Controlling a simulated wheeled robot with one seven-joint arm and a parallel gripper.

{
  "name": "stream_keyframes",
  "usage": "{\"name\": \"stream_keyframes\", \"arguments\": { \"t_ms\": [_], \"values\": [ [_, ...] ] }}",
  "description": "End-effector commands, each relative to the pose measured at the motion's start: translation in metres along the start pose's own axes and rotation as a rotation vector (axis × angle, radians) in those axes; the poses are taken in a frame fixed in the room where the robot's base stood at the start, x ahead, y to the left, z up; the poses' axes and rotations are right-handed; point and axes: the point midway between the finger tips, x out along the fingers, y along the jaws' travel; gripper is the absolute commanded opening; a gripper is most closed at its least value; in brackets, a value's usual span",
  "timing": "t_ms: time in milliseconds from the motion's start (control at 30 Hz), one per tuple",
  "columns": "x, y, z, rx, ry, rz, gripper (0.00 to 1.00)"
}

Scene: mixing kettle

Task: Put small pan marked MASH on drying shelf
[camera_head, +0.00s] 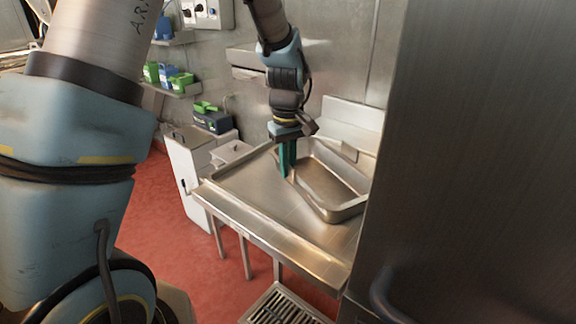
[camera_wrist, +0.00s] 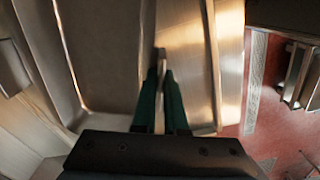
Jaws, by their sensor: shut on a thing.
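A shallow rectangular steel pan (camera_head: 330,180) sits on the steel table (camera_head: 240,185) below my gripper. I cannot read a MASH mark on it. My gripper (camera_head: 287,172) has green fingers and points down at the pan's left rim. In the wrist view the pan (camera_wrist: 105,50) fills the left part. My gripper (camera_wrist: 162,75) is shut on the pan's rim there, with the fingertips close together. Whether the pan is lifted or resting on the table cannot be told. The drying shelf cannot be made out for certain.
A large steel cabinet side (camera_head: 480,150) closes off the right. A floor grate (camera_head: 285,305) lies at the front. A white bin (camera_head: 190,165) stands left of the table. Wall shelves (camera_head: 175,88) hold green and blue containers. Red floor (camera_head: 155,205) is open at the left.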

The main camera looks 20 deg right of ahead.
Motion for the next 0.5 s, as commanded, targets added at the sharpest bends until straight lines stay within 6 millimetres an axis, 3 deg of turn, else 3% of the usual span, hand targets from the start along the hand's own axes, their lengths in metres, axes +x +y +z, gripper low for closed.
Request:
{"name": "stream_keyframes", "arguments": {
  "t_ms": [67,100,367,500],
  "values": [
    [0.0018,0.0007,-0.0003,0.000,0.001,0.002,0.00],
    [0.0030,0.0002,0.0000,0.000,0.000,0.000,0.11],
    [0.0021,0.0002,0.0000,0.000,0.000,0.000,0.40],
    [0.0020,0.0002,0.0000,0.000,0.000,0.000,0.40]
  ]
}}
